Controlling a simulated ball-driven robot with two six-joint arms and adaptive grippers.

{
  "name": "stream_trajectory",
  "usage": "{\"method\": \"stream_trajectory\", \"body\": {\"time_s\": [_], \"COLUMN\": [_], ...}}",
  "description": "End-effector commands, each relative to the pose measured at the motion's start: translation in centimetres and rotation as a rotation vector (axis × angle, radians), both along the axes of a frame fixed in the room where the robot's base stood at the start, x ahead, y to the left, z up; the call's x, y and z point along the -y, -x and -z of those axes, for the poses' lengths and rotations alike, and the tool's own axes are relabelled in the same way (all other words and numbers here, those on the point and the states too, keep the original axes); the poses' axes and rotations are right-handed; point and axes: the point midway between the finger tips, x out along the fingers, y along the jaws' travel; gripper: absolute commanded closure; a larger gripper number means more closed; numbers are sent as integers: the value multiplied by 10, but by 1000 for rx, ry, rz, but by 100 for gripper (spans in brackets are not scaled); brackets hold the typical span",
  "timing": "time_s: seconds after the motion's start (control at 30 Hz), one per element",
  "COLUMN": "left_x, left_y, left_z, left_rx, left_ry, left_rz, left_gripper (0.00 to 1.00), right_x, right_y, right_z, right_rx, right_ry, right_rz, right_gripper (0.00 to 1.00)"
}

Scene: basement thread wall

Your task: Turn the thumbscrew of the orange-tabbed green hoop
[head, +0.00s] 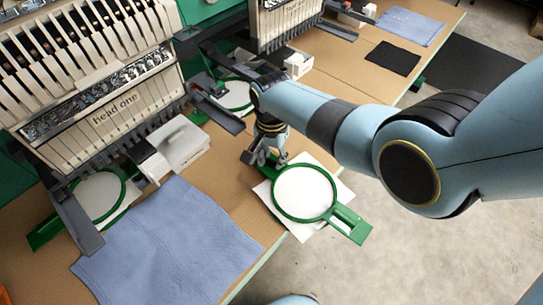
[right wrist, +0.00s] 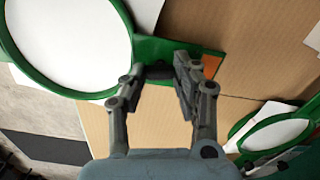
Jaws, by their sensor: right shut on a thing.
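The green hoop (head: 336,202) lies on the table's front edge, holding white fabric (head: 304,190). In the right wrist view its green rim (right wrist: 133,45) fills the upper left, and an orange tab (right wrist: 212,66) sits on its end bracket. A small dark thumbscrew (right wrist: 158,70) stands at the rim between my fingertips. My right gripper (head: 264,160) reaches down over the hoop's far-left end; in the right wrist view its two fingers (right wrist: 158,80) close around the thumbscrew. In the head view the gripper hides the thumbscrew and orange tab. My left gripper is out of view.
Embroidery machine heads (head: 95,75) stand along the back left. Other green hoops sit under them, one at left (head: 122,190) and one behind my gripper (head: 236,109). A blue cloth (head: 165,245) lies left of the hoop. A white box (head: 180,145) stands behind it.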

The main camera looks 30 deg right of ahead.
Motion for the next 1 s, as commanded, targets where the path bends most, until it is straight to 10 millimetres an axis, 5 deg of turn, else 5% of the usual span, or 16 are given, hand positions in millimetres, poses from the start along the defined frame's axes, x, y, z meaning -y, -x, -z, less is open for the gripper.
{"method": "stream_trajectory", "body": {"time_s": [0.4, 1.0], "left_x": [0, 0], "left_y": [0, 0], "left_z": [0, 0], "left_rx": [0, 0], "left_ry": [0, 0], "left_rz": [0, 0], "left_gripper": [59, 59], "right_x": [0, 0], "right_y": [0, 0], "right_z": [0, 0], "right_rx": [-2, -2], "right_ry": [1, 1], "right_rz": [209, 245], "right_gripper": [100, 100]}}
